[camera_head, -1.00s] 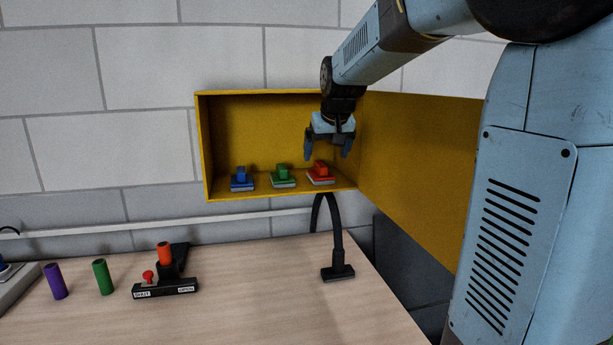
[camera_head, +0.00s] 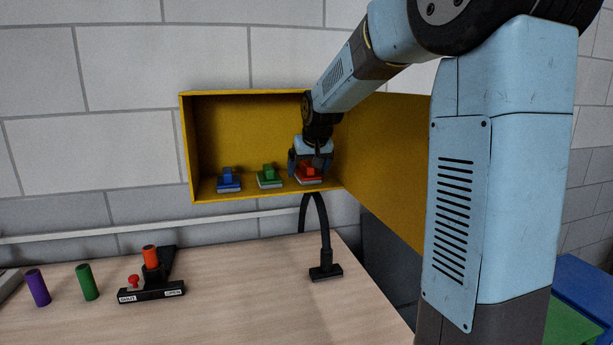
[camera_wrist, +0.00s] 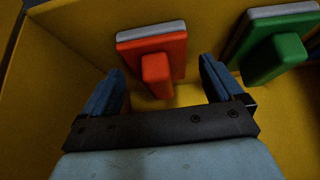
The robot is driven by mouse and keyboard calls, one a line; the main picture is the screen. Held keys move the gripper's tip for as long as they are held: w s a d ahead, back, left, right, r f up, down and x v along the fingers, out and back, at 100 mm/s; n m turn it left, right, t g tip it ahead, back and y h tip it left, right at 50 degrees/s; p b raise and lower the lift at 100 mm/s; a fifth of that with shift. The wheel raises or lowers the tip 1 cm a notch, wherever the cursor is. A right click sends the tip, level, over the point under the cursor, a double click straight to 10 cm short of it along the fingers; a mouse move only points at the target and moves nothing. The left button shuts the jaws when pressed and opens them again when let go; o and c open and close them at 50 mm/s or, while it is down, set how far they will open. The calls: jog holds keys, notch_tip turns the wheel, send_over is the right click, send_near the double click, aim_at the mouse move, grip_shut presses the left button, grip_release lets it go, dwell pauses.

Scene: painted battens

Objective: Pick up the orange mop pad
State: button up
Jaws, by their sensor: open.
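The orange mop pad (camera_head: 309,173) sits on the floor of the yellow cabinet at its right end, grey base down and block handle up. It also shows in the wrist view (camera_wrist: 172,46), just beyond the fingertips. My gripper (camera_head: 309,165) is inside the cabinet, over the orange pad and partly hiding it. In the wrist view my gripper (camera_wrist: 162,75) is open, with its fingers spread to either side of the pad's handle and nothing held. From these views I cannot tell whether a finger touches the pad.
A green mop pad (camera_head: 268,175) is close beside the orange one, with a blue mop pad (camera_head: 229,180) farther left. The yellow cabinet (camera_head: 187,145) has its door (camera_head: 385,165) open at the right. The table below holds a black valve stand (camera_head: 152,292) and coloured cylinders.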

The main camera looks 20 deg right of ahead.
jog(key=c, duration=1.1)
jog(key=shift+c, duration=0.2)
jog(key=shift+r, duration=0.2)
jog(key=shift+s+r, duration=0.1)
jog(key=shift+s, duration=0.15)
jog(key=s, duration=1.7)
jog(key=shift+s, duration=0.3)
